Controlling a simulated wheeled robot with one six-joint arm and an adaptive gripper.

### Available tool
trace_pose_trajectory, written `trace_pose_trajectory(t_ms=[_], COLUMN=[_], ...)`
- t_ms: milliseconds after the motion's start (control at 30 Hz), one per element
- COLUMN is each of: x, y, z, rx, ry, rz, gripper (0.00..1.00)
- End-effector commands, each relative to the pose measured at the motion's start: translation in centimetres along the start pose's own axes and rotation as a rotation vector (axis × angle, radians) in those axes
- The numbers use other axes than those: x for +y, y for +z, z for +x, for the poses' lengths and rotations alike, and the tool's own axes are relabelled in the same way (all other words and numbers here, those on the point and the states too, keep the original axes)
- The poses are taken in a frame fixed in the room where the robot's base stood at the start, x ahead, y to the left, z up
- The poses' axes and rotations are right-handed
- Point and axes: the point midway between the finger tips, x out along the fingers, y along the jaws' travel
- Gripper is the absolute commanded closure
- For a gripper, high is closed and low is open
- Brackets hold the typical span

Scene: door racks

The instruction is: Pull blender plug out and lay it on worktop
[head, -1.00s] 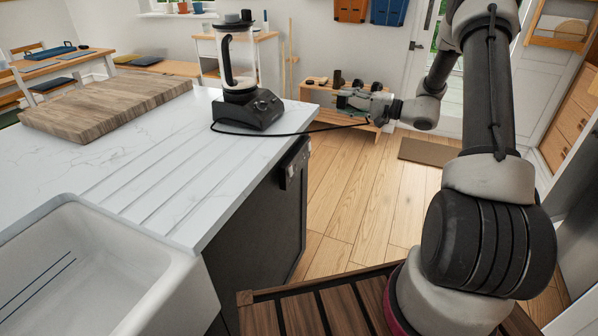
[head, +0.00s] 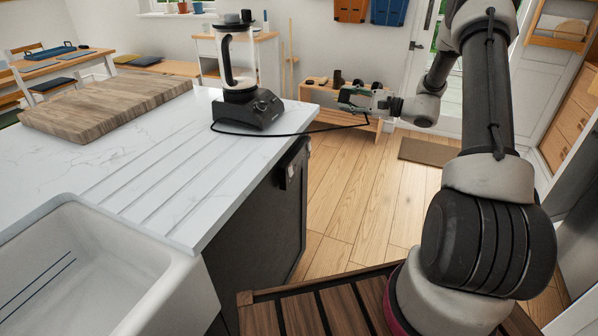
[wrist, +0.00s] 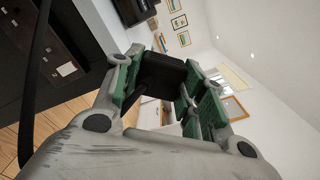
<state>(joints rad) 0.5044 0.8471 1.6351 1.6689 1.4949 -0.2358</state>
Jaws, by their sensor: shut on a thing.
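The blender (head: 240,75) stands upright on the white worktop (head: 150,150), near its right edge. Its black cord (head: 270,134) runs from the base over the worktop edge to my gripper (head: 347,98). My gripper is off the right side of the worktop, in the air and apart from it. In the wrist view, my gripper (wrist: 160,88) is shut on the black plug (wrist: 162,72), which sits between the green finger pads. The plug's pins cannot be made out. A black outlet box (head: 291,168) is on the dark cabinet end below the worktop, clear of the plug.
A thick wooden board (head: 105,103) lies at the back left of the worktop, and a white sink (head: 100,270) is at the front left. The worktop between them and the blender is clear. A low wooden bench (head: 318,95) stands behind my gripper.

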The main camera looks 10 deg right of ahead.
Motion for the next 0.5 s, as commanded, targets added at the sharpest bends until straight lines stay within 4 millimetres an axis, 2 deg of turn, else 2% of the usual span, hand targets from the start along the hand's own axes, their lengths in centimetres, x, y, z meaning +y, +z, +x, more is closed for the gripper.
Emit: trace_pose_trajectory(t_ms=[300,500], x=[-0.01,-0.01], y=[0.01,0.01], z=[0.00,0.00], rx=[0.000,0.000], ry=[0.000,0.000], rz=[0.588,0.857], gripper=[0.98,0.98])
